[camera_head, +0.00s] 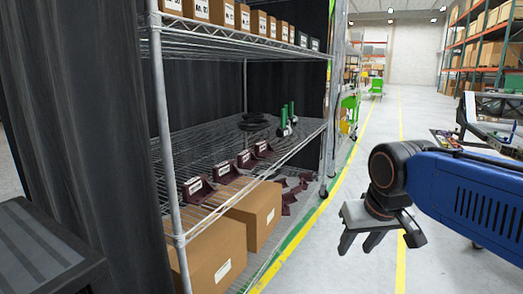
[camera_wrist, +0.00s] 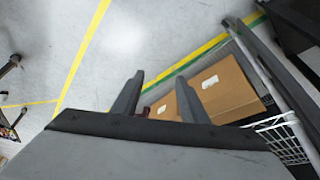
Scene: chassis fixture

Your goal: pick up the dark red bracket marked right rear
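Several dark red brackets stand in a row on the middle wire shelf in the head view: a nearest one (camera_head: 197,191), a second (camera_head: 225,173), a third (camera_head: 246,160) and a farthest (camera_head: 263,149). Each has a white label, too small to read, so I cannot tell which is marked right rear. More dark red brackets (camera_head: 290,196) lie low near the shelf's far end. My gripper (camera_head: 378,241) hangs over the aisle, right of the shelf and apart from the brackets. Its fingers (camera_wrist: 160,76) are spread and empty in the wrist view.
The rack has a metal front post (camera_head: 165,120) and wire shelf edges. Cardboard boxes (camera_head: 257,213) sit below the brackets; small boxes fill the top shelf. Black round parts and green-handled items (camera_head: 285,119) stand farther back.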

